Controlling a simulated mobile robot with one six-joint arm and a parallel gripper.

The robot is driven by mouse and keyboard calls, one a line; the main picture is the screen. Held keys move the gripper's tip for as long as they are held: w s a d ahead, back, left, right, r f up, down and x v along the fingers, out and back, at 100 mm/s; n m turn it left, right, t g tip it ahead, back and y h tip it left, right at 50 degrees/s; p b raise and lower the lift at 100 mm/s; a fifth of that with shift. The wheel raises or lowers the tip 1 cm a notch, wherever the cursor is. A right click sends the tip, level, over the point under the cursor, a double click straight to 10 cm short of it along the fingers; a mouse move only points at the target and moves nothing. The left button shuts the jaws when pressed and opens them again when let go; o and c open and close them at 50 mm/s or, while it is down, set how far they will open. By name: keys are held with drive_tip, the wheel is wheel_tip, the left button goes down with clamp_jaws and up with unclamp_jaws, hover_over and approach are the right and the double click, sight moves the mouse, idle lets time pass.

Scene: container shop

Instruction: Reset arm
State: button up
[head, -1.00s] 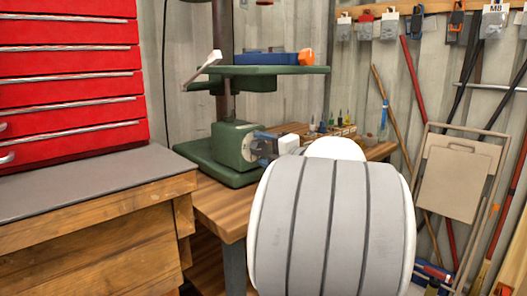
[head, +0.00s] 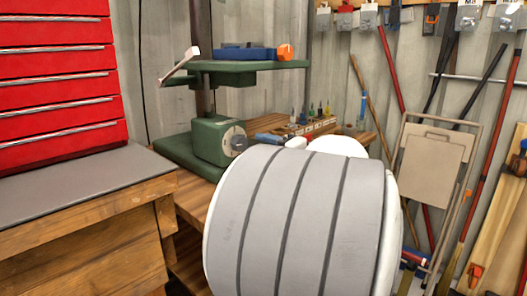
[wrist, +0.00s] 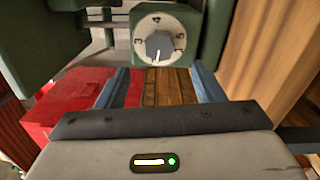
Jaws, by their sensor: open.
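My gripper (wrist: 156,85) is open and empty, with its two blue-grey fingers wide apart in the wrist view. Beyond the fingers is a white numbered dial (wrist: 160,27) with a grey knob (wrist: 159,46) on a green machine. In the head view, the same dial (head: 235,141) faces my arm. One blue finger shows just right of it, apart from the knob. The rest of the gripper is mostly hidden behind my large grey and white arm link.
The green drill press (head: 215,143) stands on a wooden bench (head: 200,205), with a blue vise (head: 245,54) on its table. A red drawer cabinet (head: 60,75) is at left. Small tools stand in a rack (head: 308,126). A folded chair (head: 433,160) and long-handled tools line the right wall.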

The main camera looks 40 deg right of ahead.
idle(0.3)
drive_tip(key=w+a+r+m+g+h+p, duration=0.2)
drive_tip(key=w+a+r+m+h+p, duration=0.15)
drive_tip(key=r+m+p, duration=0.45)
drive_tip(key=w+a+r+m+g+h+p, duration=0.2)
drive_tip(key=a+r+m+h+p, duration=0.3)
drive_tip(key=p, duration=0.6)
drive_tip(key=s+a+m+g+y+p, duration=0.3)
drive_tip(key=s+a+g+p, duration=0.2)
drive_tip(key=s+a+p, duration=0.3)
drive_tip(key=s+a+m+g+y+p, duration=0.4)
drive_tip(key=s+a+g+p, duration=0.2)
drive_tip(key=a, duration=0.9)
drive_tip(key=s+p, duration=0.2)
drive_tip(key=s, duration=0.1)
drive_tip(key=shift+m, duration=0.3)
drive_tip(key=shift+f, duration=0.1)
drive_tip(key=shift+c, duration=0.4)
